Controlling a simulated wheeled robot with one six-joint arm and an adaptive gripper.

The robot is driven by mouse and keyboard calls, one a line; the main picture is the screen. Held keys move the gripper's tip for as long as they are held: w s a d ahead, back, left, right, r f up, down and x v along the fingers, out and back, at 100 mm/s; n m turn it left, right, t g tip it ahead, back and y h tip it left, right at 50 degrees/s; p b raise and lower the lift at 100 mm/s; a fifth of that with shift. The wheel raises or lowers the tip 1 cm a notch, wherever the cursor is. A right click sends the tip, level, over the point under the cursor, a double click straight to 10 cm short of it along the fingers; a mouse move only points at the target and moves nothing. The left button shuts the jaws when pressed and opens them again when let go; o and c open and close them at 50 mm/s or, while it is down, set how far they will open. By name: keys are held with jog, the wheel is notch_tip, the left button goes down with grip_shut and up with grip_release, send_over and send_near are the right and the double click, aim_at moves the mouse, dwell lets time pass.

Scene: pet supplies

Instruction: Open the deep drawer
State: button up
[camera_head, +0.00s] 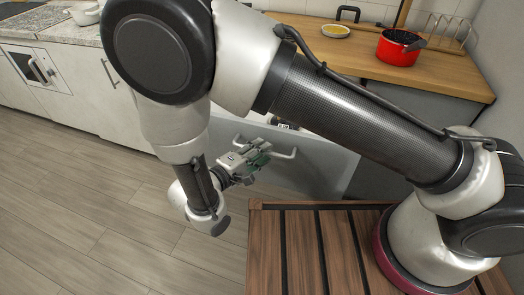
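The deep drawer has a wide light-grey front (318,168) below the wooden countertop, behind my arm. Its top edge appears to stand out from the cabinet, and a small dark item (285,125) shows just behind that edge. A pale bar handle (286,154) runs across the front near the top. My gripper (258,158) is at the handle's middle, with its fingers overlapping the bar in the picture. The fingers are small and partly hidden, so I cannot tell whether they are closed around the bar. My arm hides part of the drawer.
White cabinets (98,85) with an oven (35,68) stand at the left. The wood-plank floor (95,205) in front of them is clear.

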jog(key=v, duration=1)
jog(key=shift+s+a, duration=0.25)
jog(key=shift+s, duration=0.1)
